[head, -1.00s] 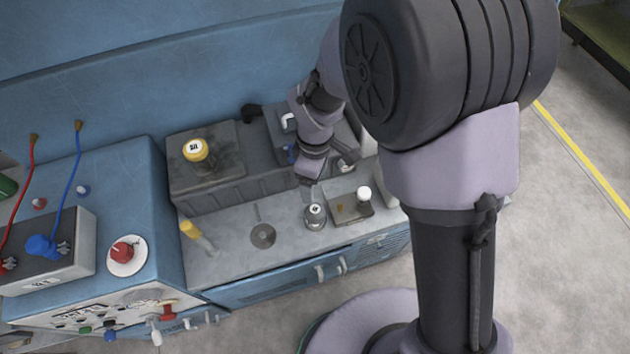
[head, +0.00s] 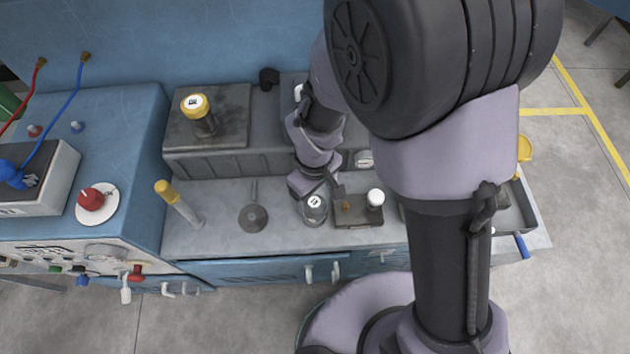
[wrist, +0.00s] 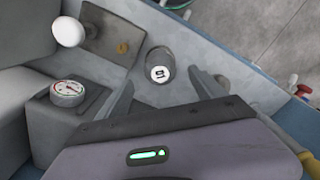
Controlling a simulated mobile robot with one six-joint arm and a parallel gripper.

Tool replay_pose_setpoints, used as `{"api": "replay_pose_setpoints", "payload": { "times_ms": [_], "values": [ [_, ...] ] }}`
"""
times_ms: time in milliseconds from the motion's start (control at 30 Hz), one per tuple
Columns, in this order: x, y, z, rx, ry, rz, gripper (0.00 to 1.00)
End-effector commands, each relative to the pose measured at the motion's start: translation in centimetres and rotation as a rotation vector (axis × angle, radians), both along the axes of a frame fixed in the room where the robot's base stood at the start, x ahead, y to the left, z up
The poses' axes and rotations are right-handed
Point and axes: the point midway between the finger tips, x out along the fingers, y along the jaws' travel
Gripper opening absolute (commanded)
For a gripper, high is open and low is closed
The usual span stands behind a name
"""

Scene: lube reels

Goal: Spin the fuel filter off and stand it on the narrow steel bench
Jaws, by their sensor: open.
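My gripper (head: 318,189) is open and empty, partly hidden by my arm in the head view. The canister stands on the narrow steel bench (head: 218,222) and also shows in the head view (head: 315,208), just below the gripper. I cannot tell for sure which one is the fuel filter.
A white-topped post (head: 375,199) stands on a dark plate (head: 352,219) right of the canister. A gauge (head: 364,158) sits behind it. A round steel disc with a handle (head: 253,217) and a yellow-ended tube (head: 180,205) are on the left. Bench between disc and canister is bare.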

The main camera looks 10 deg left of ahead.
Motion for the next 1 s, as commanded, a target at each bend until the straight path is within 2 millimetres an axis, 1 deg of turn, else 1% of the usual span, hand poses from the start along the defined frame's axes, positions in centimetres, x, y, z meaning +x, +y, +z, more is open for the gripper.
{"api": "replay_pose_setpoints", "payload": {
  "times_ms": [33, 100, 233, 300, 400, 633, 767, 800, 867, 900, 967, 1000],
  "values": [
    [-0.1, 0.0, -1.9, -0.002, 0.003, 0.0, 0.79],
    [-0.1, 0.0, -3.5, -0.001, 0.002, 0.0, 0.79],
    [0.0, 0.0, -5.6, -0.001, 0.001, 0.0, 0.79],
    [0.0, 0.0, -6.2, 0.0, 0.0, 0.0, 0.79],
    [0.0, 0.0, -6.5, 0.0, -0.001, 0.0, 0.79],
    [0.0, 0.0, -6.5, 0.0, -0.001, 0.001, 0.79],
    [0.0, 0.0, -6.5, 0.0, -0.001, 0.001, 0.53],
    [0.0, 0.0, -6.5, 0.0, -0.001, 0.001, 0.45],
    [0.0, 0.0, -6.5, 0.0, -0.001, 0.001, 0.33],
    [0.0, 0.0, -6.5, 0.0, -0.001, 0.001, 0.26],
    [0.0, 0.0, -6.5, 0.0, -0.001, 0.001, 0.14],
    [0.0, 0.0, -6.5, 0.0, -0.001, 0.001, 0.06]
  ]
}}
